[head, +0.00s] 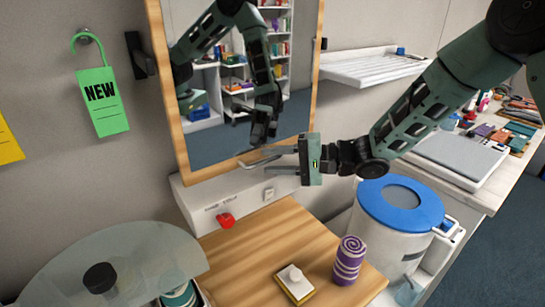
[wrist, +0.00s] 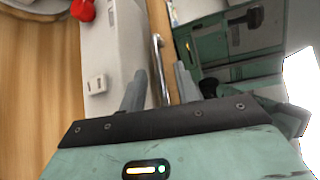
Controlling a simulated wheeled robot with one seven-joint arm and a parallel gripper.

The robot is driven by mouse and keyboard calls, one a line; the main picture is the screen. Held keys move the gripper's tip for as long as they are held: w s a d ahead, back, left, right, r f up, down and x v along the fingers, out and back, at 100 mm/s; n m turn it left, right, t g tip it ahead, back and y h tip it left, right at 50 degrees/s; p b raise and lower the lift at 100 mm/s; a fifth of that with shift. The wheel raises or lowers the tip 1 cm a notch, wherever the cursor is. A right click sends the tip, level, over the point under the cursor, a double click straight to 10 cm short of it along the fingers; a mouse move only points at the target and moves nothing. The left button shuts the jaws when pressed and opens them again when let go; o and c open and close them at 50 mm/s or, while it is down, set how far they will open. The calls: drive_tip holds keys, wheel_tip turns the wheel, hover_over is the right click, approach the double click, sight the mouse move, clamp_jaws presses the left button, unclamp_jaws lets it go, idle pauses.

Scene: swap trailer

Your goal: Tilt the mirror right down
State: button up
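The mirror (head: 225,130) has a wooden frame and hangs on the back wall, its lower edge just above a white wall panel. My gripper (head: 255,163) is at the frame's lower right edge, fingers pointing left. In the wrist view the gripper (wrist: 160,85) is open, with its two fingers apart. A thin metal bar (wrist: 158,62) along the frame's edge shows in the gap between them. I cannot tell whether either finger touches it. The mirror glass reflects my arm and shelves.
The white panel (head: 185,205) with a red knob (head: 227,220) and a switch is below the mirror. A wooden board (head: 245,250) holds a yellow-and-white block (head: 295,283) and a purple striped roll (head: 348,262). A blue-lidded bin (head: 400,203) stands right, below my arm.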

drive_tip(key=shift+a, duration=0.4)
drive_tip(key=shift+c, duration=0.3)
clamp_jaws()
drive_tip(key=shift+w+a+f+n+b, duration=0.2)
drive_tip(key=shift+w+a, duration=0.1)
drive_tip(key=shift+w, duration=0.15)
drive_tip(key=shift+w+a+f+n+b, duration=0.1)
drive_tip(key=shift+w+a+f+n, duration=0.15)
drive_tip(key=shift+w, duration=0.2)
drive_tip(key=shift+w+a+r+y, duration=0.1)
drive_tip(key=shift+r+y, duration=0.1)
drive_tip(key=shift+y, duration=0.1)
drive_tip(key=shift+o, duration=0.3)
unclamp_jaws()
drive_tip(key=s+d+r+b, duration=0.1)
drive_tip(key=s+d+b, duration=0.2)
drive_tip(key=d, duration=1.4)
drive_tip(key=shift+s+r+b, duration=0.15)
drive_tip(key=shift+b, duration=0.25)
